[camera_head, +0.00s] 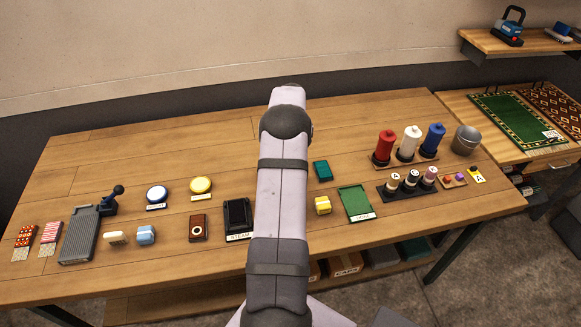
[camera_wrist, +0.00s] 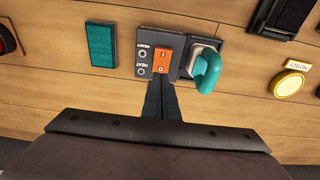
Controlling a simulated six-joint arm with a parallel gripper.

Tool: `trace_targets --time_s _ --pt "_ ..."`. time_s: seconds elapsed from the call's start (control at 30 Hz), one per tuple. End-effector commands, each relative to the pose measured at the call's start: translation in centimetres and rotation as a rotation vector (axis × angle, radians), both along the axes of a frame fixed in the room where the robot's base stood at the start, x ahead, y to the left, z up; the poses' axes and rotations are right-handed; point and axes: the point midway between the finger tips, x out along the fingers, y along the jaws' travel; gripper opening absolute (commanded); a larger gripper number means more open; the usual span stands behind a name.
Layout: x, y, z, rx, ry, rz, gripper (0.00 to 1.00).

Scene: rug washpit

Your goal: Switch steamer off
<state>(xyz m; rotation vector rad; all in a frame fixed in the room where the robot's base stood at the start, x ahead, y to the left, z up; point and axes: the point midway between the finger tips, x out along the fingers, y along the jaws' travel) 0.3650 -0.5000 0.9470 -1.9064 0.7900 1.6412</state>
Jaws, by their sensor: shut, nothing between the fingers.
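In the wrist view, the steamer has a dark panel (camera_wrist: 145,45) with lamps marked READY and HEAT, both looking unlit. Beside them is an orange rocker switch (camera_wrist: 163,54), with an O mark at its lower end. I cannot tell which side of it is pressed. A teal handle (camera_wrist: 207,72) stands on a grey plate right of the switch. My gripper (camera_wrist: 160,82) is shut and empty, its tips just below the switch's O end; I cannot tell whether they touch it. In the head view, my arm hides the steamer and the gripper.
A teal block (camera_wrist: 102,45) lies left of the panel. A black tray (camera_head: 238,215) with a STEAM label and a yellow round button (camera_wrist: 289,83) are on the other side. The wooden table (camera_head: 110,150) has bare room at the back left.

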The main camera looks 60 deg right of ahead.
Motion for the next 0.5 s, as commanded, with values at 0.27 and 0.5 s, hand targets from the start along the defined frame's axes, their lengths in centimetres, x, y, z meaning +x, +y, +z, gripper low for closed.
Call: trace_targets --time_s 0.27,0.5 --pt "0.0 0.0 2.4 -0.001 -0.001 0.0 0.0" --pt "0.0 0.0 3.9 -0.001 -0.001 0.0 0.0"
